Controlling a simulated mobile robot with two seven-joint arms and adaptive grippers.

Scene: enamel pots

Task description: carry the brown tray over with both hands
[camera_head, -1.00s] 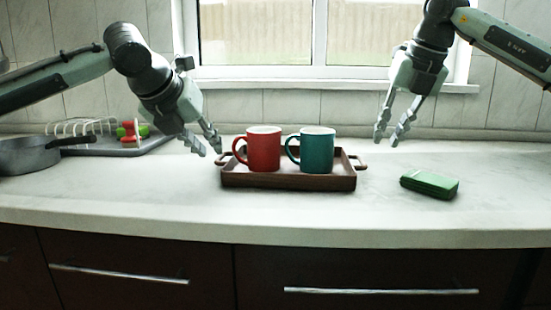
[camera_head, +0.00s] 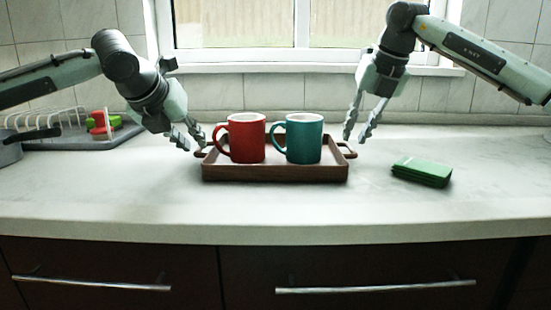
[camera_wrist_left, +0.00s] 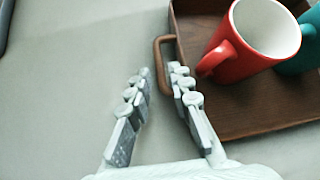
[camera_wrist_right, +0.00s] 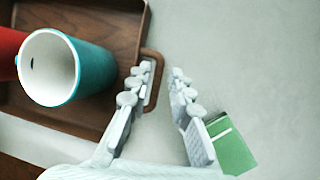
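The brown tray (camera_head: 275,174) lies flat on the counter with a red mug (camera_head: 246,140) and a teal mug (camera_head: 304,140) upright on it. My left gripper (camera_head: 192,146) is open beside the tray's left handle. In the left wrist view that handle (camera_wrist_left: 160,62) is just ahead of the open fingertips (camera_wrist_left: 160,72). My right gripper (camera_head: 356,138) is open above the tray's right handle (camera_head: 348,149). In the right wrist view one finger overlaps that handle (camera_wrist_right: 157,62), and the fingertips (camera_wrist_right: 163,70) are apart. Whether either gripper touches the tray cannot be told.
At the far left are a grey pan (camera_head: 10,150) and a grey drying tray (camera_head: 75,140) with a rack and red and green items. The counter in front is clear.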

